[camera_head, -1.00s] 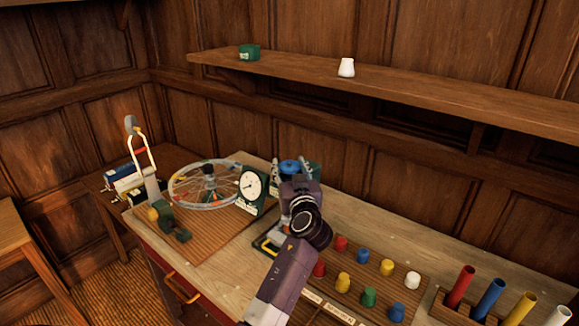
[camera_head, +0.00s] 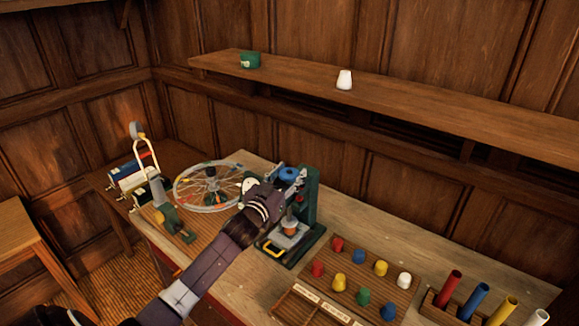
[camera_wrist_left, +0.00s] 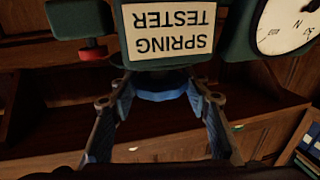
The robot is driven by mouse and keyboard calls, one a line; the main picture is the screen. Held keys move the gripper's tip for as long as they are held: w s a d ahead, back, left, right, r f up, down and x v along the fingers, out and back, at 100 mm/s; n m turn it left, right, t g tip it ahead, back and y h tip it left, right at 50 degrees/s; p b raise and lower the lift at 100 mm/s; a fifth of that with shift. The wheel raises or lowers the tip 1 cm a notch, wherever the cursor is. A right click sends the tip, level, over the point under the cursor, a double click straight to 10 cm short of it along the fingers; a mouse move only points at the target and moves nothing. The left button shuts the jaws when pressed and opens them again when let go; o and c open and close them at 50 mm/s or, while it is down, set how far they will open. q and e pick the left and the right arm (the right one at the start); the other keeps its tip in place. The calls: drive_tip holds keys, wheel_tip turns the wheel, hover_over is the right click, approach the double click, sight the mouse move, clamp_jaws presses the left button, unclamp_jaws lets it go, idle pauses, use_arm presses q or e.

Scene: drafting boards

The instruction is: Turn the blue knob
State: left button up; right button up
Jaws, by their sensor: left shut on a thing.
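The blue knob (camera_head: 289,174) sits at the top of the dark green spring tester (camera_head: 312,196) on the table. In the left wrist view the blue knob (camera_wrist_left: 160,87) shows below the upside-down "SPRING TESTER" label (camera_wrist_left: 170,30), between the two fingers. My left gripper (camera_head: 287,175) is shut on the knob; its arm comes in from the lower left. It also shows in the left wrist view (camera_wrist_left: 162,90). The dial (camera_wrist_left: 287,25) is at that view's upper right; in the head view my gripper partly covers it. My right gripper is not in view.
A wire-spoked wheel (camera_head: 208,187) stands left of the tester. A wooden board (camera_head: 337,310) with several coloured knobs lies to the right, beside a rack (camera_head: 440,306) of coloured tubes. A wall shelf (camera_head: 420,107) runs behind. The table's back right is clear.

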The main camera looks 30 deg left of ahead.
use_arm(q)
drive_tip(key=m+h, duration=0.1)
drive_tip(key=h, duration=0.1)
drive_tip(key=shift+a+m+h, duration=0.2)
drive_tip(key=shift+m+h, duration=0.1)
drive_tip(key=shift+m, duration=0.1)
drive_tip(key=m+h+b, duration=0.1)
drive_tip(key=m+h, duration=0.1)
drive_tip(key=h, duration=0.1)
drive_tip(key=shift+f, duration=0.1)
drive_tip(key=m+g+h+b, duration=0.1)
drive_tip(key=m+h+b, duration=0.1)
drive_tip(key=h+b, duration=0.1)
drive_tip(key=m+g+h+b, duration=0.2)
drive_tip(key=h+b, duration=0.1)
drive_tip(key=h, duration=0.1)
drive_tip(key=shift+m+b, duration=0.4)
drive_tip(key=shift+d+m+g+h+b, duration=0.1)
drive_tip(key=shift+m+g+h+b, duration=0.75)
drive_tip(key=shift+h+b, duration=0.3)
drive_tip(key=o, duration=1.2)
drive_tip(key=shift+d, duration=0.1)
